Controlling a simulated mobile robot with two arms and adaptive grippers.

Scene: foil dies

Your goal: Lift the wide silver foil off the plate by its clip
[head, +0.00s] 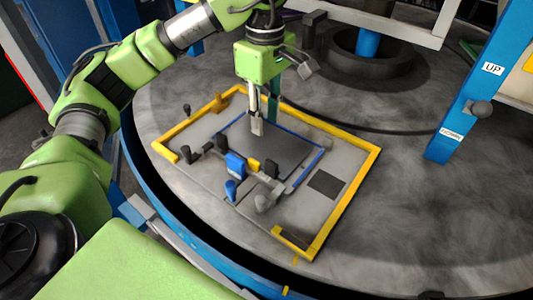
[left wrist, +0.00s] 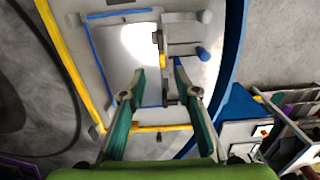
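A wide, flat foil (head: 288,152) lies on the pale plate (head: 328,212). It looks dark grey in the head view and silver with a bright glare in the left wrist view (left wrist: 138,45). Blue strips run along its edges. A small yellow piece (head: 253,164), possibly the clip, sits at its near edge beside a blue block (head: 235,165); the yellow piece also shows in the left wrist view (left wrist: 161,60). My left gripper (head: 262,124) points down over the foil. Its fingers are apart with nothing held, and contact cannot be told. My right gripper is out of view.
A yellow border (head: 345,200) frames the plate. A dark square (head: 326,183) and several small posts and blocks stand or lie on it. A blue post (head: 465,90) rises at the right.

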